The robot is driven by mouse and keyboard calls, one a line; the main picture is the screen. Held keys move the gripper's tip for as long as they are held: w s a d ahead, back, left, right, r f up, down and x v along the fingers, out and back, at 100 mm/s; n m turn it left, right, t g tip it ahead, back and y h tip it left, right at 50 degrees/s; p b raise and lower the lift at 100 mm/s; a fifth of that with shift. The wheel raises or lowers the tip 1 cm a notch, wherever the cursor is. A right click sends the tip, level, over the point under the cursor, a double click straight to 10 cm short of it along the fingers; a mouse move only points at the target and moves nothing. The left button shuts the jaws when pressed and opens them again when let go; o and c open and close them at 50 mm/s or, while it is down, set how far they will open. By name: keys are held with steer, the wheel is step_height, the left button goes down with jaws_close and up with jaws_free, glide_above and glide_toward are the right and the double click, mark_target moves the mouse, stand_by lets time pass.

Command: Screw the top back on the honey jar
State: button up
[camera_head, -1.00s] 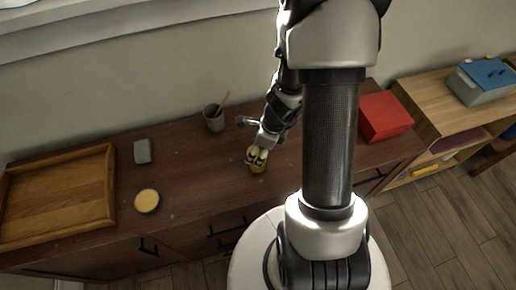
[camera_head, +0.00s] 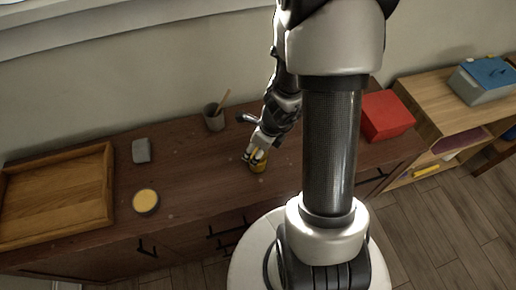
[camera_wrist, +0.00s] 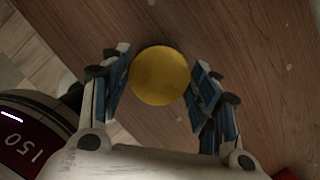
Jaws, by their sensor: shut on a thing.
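A small yellow honey jar (camera_head: 260,166) stands on the brown cabinet top, right of the cup. My gripper (camera_head: 252,157) is over it, pointing down, with its fingers at the jar's top. In the wrist view a round golden lid (camera_wrist: 160,75) lies between the two blue-padded fingers of my gripper (camera_wrist: 160,82), which is shut on it. The lid hides the jar below it in that view, so I cannot tell how the lid's thread sits on the jar.
A wooden tray (camera_head: 108,188), a grey block (camera_head: 141,151) and a round yellow-topped container (camera_head: 146,202) are at left. A grey cup (camera_head: 213,118) holding a stick stands behind. A red box (camera_head: 387,116) is at right. Cabinet top between container and jar is clear.

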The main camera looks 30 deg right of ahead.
steer(key=shift+f, duration=0.1)
steer(key=shift+m+h+b, duration=0.4)
steer(key=shift+m+b, duration=0.1)
steer(key=shift+m, duration=1)
steer(key=m, duration=0.2)
steer(key=shift+m+h+b, duration=0.35)
steer(key=shift+m+h, duration=0.05)
steer(key=m, duration=0.3)
steer(key=shift+h, duration=0.4)
